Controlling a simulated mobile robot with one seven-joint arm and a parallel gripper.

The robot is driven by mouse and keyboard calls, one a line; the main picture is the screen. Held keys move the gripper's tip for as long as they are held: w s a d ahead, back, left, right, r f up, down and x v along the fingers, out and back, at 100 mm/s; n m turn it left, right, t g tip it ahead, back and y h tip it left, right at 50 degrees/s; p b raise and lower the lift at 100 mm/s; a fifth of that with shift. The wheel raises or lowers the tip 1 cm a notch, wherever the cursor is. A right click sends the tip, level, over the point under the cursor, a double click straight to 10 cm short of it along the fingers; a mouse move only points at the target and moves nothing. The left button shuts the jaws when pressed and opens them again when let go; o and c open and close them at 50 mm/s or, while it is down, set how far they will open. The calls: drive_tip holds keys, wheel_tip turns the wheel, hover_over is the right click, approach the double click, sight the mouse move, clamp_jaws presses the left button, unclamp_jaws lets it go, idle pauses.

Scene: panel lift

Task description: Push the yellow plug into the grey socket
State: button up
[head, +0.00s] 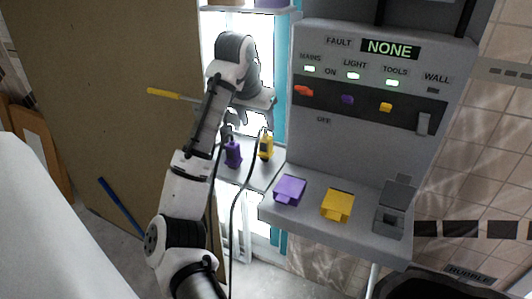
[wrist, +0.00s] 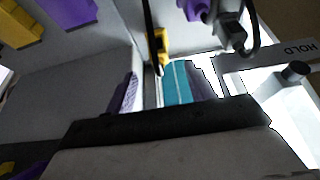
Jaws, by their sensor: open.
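The yellow plug (head: 267,147) stands on a grey shelf behind the arm, with a dark cable on it. In the wrist view the yellow plug (wrist: 157,47) is ahead, roughly between the fingers and beyond them. The grey socket (head: 390,219) is at the right end of the panel's ledge, with a raised grey part behind it. My gripper (head: 250,112) is above the shelf, close to the plugs; its fingertips are hard to make out in the head view. In the wrist view my gripper (wrist: 161,88) is open, with nothing between its fingers.
A purple plug (head: 233,153) stands left of the yellow one. A purple socket (head: 290,189) and a yellow socket (head: 337,204) sit left of the grey socket. The panel (head: 400,70) reads NONE under FAULT, with three green lights. A bracket marked HOLD (wrist: 270,55) is at right.

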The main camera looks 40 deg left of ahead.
sight(265, 138)
drive_tip(key=x, duration=0.5)
drive_tip(key=shift+w+f+p, duration=0.15)
drive_tip(key=shift+f+p, duration=0.1)
drive_tip(key=shift+p, duration=0.1)
drive_tip(key=shift+w+p+x, duration=0.15)
drive_tip(key=shift+p+x, duration=0.35)
drive_tip(key=shift+x, duration=0.8)
drive_tip(key=shift+w+p+x, duration=0.1)
drive_tip(key=shift+p+x, duration=0.35)
drive_tip(key=shift+x, duration=0.85)
drive_tip(key=shift+d+r, duration=0.1)
drive_tip(key=shift+r, duration=0.05)
drive_tip(key=shift+c, duration=0.3)
drive_tip(key=c, duration=0.9)
